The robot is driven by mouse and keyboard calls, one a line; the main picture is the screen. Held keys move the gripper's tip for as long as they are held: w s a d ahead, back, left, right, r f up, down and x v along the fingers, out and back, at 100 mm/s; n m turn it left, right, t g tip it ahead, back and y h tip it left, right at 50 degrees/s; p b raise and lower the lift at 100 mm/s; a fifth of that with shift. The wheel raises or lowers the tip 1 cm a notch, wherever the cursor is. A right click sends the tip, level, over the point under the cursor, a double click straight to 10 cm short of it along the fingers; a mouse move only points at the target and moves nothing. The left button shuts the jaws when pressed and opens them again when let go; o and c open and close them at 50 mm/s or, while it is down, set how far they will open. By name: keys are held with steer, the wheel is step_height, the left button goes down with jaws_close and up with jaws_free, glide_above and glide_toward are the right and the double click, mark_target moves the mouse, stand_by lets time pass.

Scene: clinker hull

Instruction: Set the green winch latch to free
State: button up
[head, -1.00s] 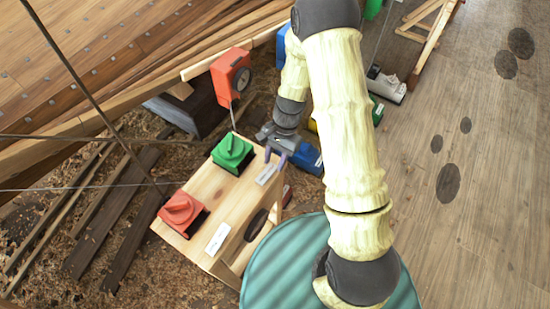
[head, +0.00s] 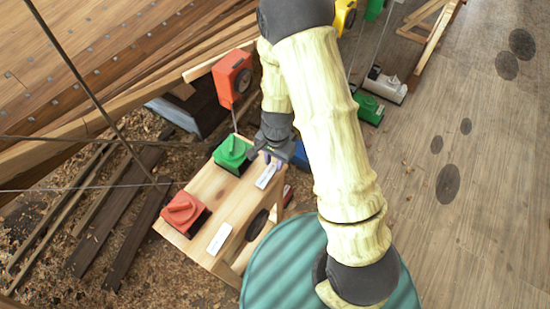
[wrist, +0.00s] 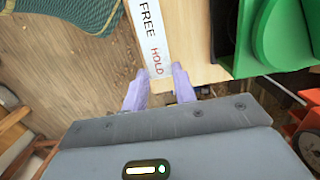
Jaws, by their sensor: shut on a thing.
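The green winch (head: 232,152) sits on the wooden bench top. Its green body also fills the upper right of the wrist view (wrist: 285,35). Beside it is a white label plate (head: 266,176) that reads FREE and HOLD in the wrist view (wrist: 148,35). My gripper (wrist: 160,86) is at the HOLD end of this plate, near the bench edge, with its purple fingers a little apart. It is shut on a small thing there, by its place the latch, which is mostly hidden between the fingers. In the head view my gripper (head: 273,157) is just right of the green winch.
A red winch (head: 183,210) and a second white plate (head: 219,239) are on the same bench (head: 208,190). An orange-red box (head: 231,76) stands behind. A teal ribbed round top (head: 285,270) is in front.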

mark_target(270, 172)
steer(key=shift+s+a+r+t+h+p, duration=0.25)
steer(key=shift+a+r+t+h+p, duration=0.1)
steer(key=shift+t+h+p, duration=0.35)
steer(key=shift+t, duration=0.3)
steer(key=o, duration=1)
step_height(270, 172, up, 17)
steer(key=s+a+p, duration=0.1)
steer(key=p, duration=0.2)
steer(key=shift+s+r, duration=0.15)
steer(key=shift+s, duration=0.15)
steer(key=shift+d, duration=0.1)
